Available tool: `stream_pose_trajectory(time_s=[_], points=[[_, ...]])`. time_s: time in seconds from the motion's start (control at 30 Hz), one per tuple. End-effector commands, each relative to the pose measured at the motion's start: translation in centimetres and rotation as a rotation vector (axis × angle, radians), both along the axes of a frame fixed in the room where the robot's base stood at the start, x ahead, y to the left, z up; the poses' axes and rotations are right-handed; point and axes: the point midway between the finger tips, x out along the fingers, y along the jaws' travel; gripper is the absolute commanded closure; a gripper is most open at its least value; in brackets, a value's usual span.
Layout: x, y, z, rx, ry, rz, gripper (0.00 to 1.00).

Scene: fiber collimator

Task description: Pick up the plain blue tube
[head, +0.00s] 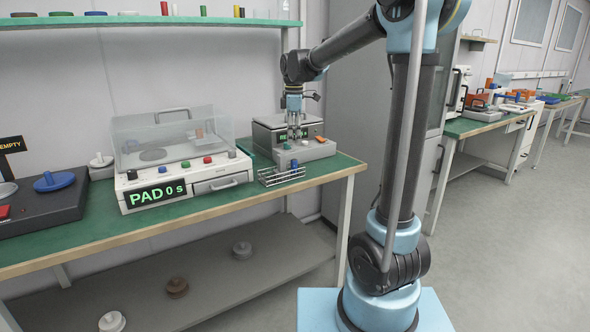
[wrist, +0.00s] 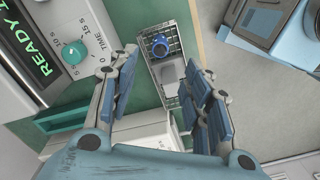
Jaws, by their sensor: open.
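The blue tube (wrist: 160,45) stands in a wire rack (wrist: 149,25), seen from above in the wrist view. In the head view the tube (head: 294,164) is a small blue top in the rack (head: 268,181) near the table's front edge. My gripper (wrist: 163,64) is open and empty, its two blue-padded fingers apart on either side of the lower part of the rack. The tube shows beyond the fingertips, apart from them. In the head view my gripper (head: 294,132) hangs pointing down, above and behind the rack.
A grey instrument (head: 318,150) stands behind the rack. A white box (head: 220,185) with a clear lid and a "PAD 0 s" display stands to the left. In the wrist view a green time knob (wrist: 75,52) lies left of the rack. The bench edge and floor are to its right.

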Motion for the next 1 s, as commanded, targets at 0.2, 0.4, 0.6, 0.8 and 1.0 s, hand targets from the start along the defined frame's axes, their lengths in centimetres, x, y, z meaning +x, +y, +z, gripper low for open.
stream_pose_trajectory(time_s=[0.2,0.4,0.6,0.8,1.0], points=[[0.0,0.0,-3.0,0.0,0.0,0.0,0.55],[0.0,0.0,-4.0,0.0,0.0,0.0,0.55],[0.2,0.0,-6.2,0.0,0.0,-0.001,0.55],[0.2,0.0,-8.5,0.0,0.0,0.0,0.55],[0.2,-0.1,-9.1,0.0,0.0,0.0,0.55]])
